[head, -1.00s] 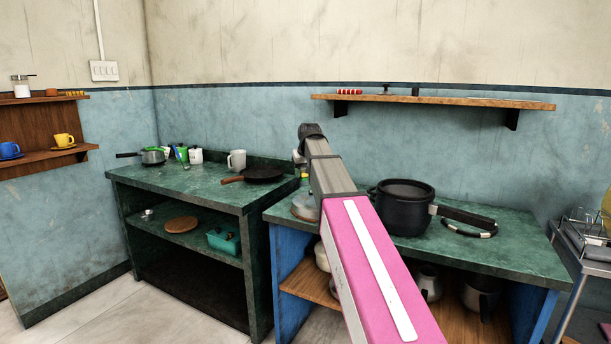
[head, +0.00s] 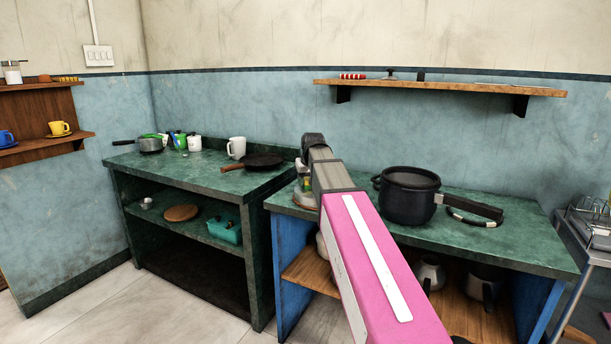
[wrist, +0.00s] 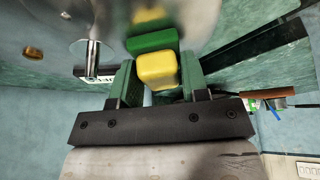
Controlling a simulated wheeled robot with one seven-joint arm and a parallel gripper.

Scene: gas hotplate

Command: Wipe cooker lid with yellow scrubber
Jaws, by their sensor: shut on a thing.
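My gripper (wrist: 157,82) is shut on the yellow scrubber (wrist: 157,72), a yellow block with a green layer on its far side. The shiny metal cooker lid (wrist: 120,22), with a knob, fills the top of the wrist view and mirrors the scrubber. The scrubber's green side is against or very close to the lid; I cannot tell if they touch. In the head view my gripper (head: 305,183) is mostly hidden by my arm, at the left end of the right counter. Only a small part of the lid (head: 304,201) shows below it.
A black cooker pot (head: 408,196) with a long handle stands on the right counter (head: 520,242), beside a dark ring-like part (head: 470,217). The left counter (head: 190,178) holds a pan (head: 253,162), a white mug (head: 237,148) and other items. A wall shelf (head: 440,88) is above.

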